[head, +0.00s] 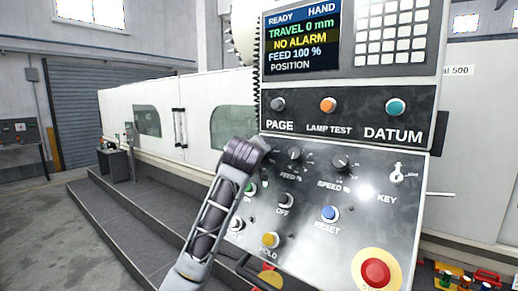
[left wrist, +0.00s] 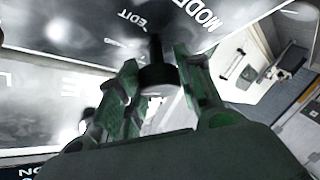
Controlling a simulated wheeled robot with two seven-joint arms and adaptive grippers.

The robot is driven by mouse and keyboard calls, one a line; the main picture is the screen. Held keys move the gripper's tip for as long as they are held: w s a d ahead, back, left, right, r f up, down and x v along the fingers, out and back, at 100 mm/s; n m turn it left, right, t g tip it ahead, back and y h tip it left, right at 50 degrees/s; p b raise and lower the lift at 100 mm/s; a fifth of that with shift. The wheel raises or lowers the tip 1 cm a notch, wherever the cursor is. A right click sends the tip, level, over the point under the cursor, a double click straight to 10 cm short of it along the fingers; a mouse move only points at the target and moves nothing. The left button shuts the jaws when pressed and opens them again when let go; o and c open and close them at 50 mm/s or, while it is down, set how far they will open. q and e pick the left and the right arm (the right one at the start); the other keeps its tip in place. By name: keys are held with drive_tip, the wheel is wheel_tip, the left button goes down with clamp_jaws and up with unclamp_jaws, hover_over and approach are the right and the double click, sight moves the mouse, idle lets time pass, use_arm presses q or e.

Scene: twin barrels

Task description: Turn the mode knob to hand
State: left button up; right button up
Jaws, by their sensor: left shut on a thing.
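The control panel (head: 330,170) fills the right of the head view. Its display (head: 302,40) reads READY, HAND, TRAVEL 0 mm, NO ALARM. My left gripper (head: 246,154) is at the panel's left edge and hides the mode knob there. In the left wrist view the black mode knob (left wrist: 157,76) sits between the green fingers of my left gripper (left wrist: 156,66), which are shut on it. The words MODE and EDIT show on the panel face beside it. The knob's pointer direction cannot be made out. My right gripper is in neither view.
Close by are the feed knob (head: 294,154), the speed knob (head: 341,163), the OFF switch (head: 286,201), the yellow HOLD button (head: 270,240), the blue RESET button (head: 329,214) and a large red button (head: 376,273). Left of the panel is open space before the white machine (head: 160,125).

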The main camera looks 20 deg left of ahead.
use_arm(q)
drive_tip(key=shift+n+y, duration=0.3)
drive_tip(key=shift+n, duration=0.2)
drive_tip(key=o, duration=1)
drive_tip(key=shift+o, duration=0.2)
drive_tip(key=shift+s, duration=0.15)
drive_tip(key=v, duration=1.1)
drive_tip(key=shift+s+r, duration=0.2)
drive_tip(key=shift+s, duration=0.1)
drive_tip(key=shift+d, duration=0.1)
